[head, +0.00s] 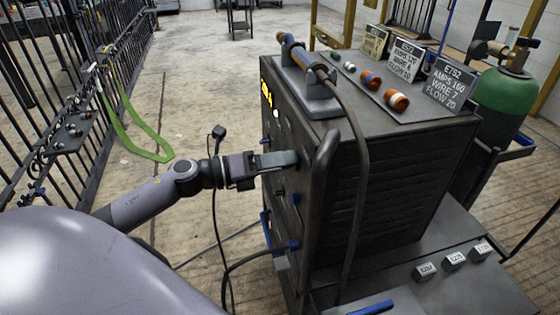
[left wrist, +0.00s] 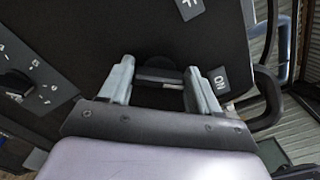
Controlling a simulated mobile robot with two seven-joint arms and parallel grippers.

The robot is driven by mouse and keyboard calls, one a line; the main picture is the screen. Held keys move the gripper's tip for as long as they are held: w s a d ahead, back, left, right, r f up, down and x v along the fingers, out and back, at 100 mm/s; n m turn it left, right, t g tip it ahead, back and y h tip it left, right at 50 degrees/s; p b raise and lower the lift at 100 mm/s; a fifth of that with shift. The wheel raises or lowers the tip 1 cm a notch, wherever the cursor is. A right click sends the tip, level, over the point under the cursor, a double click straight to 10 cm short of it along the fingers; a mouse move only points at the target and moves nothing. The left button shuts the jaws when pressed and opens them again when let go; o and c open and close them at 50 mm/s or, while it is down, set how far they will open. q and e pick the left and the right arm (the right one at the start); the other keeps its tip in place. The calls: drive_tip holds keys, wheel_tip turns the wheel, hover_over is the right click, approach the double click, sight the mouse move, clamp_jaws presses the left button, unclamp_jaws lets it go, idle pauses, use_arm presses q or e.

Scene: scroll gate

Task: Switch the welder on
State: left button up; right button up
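The welder (head: 390,165) is a big dark box on a cart. Its front panel faces left in the head view. My left gripper (head: 288,159) reaches that panel from the left. In the left wrist view my left gripper (left wrist: 160,85) has its two fingers apart, near the panel. A dark switch with a bar-like handle (left wrist: 160,73) shows between the fingertips; I cannot tell whether they touch it. A white-on-grey ON label (left wrist: 218,80) is beside the right finger. Another label (left wrist: 189,8), partly cut off, is at the top. My right gripper is not in view.
A torch (head: 305,62) rests on the welder's top beside orange-ended parts (head: 396,99) and settings cards (head: 450,83). A green cylinder (head: 502,92) stands behind. A dark handle rail (head: 322,185) and cables are close to my gripper. A barred fence (head: 90,60) stands left.

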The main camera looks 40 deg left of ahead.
use_arm(q)
drive_tip(key=o, duration=0.3)
drive_tip(key=shift+s+a, duration=0.1)
drive_tip(key=v, duration=0.7)
drive_tip(key=shift+b, duration=0.4)
